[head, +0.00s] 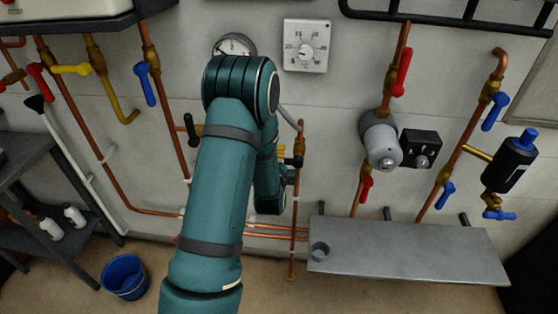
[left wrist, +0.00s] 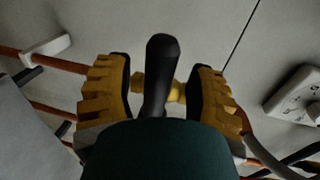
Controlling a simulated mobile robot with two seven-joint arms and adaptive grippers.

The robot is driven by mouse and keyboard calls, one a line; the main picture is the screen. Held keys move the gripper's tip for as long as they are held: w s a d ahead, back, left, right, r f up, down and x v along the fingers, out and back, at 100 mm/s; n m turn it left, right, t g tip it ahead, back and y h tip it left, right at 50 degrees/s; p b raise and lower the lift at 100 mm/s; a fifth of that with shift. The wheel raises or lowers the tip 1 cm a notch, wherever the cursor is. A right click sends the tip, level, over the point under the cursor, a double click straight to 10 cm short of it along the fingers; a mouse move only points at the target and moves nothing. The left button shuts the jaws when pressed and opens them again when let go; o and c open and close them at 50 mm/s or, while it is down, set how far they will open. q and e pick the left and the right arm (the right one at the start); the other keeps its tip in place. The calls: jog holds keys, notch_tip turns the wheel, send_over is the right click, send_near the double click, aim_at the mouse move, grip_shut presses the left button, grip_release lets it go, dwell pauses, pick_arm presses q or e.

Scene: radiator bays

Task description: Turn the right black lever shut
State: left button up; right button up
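The right black lever (head: 293,162) sits on a vertical copper pipe in the middle of the head view, just right of my left arm. The left black lever (head: 190,128) is on another pipe to the left of my arm. My left gripper is mostly hidden behind my arm in the head view; a bit of yellow finger shows beside the right lever. In the left wrist view, my left gripper (left wrist: 160,92) is open, with one finger on each side of a black lever (left wrist: 160,75). Gaps show between lever and fingers. A brass valve body (left wrist: 172,90) lies behind it. My right gripper is not in view.
A round gauge (head: 235,44) and a white dial box (head: 306,46) are on the wall above. A grey metal shelf (head: 408,250) juts out at lower right. A blue bucket (head: 124,277) stands on the floor at left. Red and blue levers sit on neighbouring pipes.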

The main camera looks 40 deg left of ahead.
pick_arm(q)
jog(key=v, duration=0.7)
jog(key=shift+s, duration=0.25)
jog(key=shift+d, duration=0.15)
jog(key=s+d+f+n+g+h, duration=0.2)
jog(key=d+f+n+g+h, duration=0.15)
jog(key=d+f, duration=0.4)
jog(key=s+d+f+n+g+h, duration=0.2)
jog(key=d+f+n+h, duration=0.2)
jog(key=d+f, duration=0.35)
jog(key=s+d+f+n+g+h, duration=0.1)
jog(key=s+d+n+g+h, duration=0.1)
jog(key=s+d, duration=0.3)
jog(key=s+d+f+n+g+h, duration=0.2)
jog(key=s+d+n+g+h, duration=0.1)
jog(key=d, duration=0.5)
jog(key=shift+s+d+f+n+g, duration=0.3)
jog(key=shift+s+d+n+g, duration=0.25)
jog(key=shift+s, duration=0.5)
jog(key=shift+a, duration=0.15)
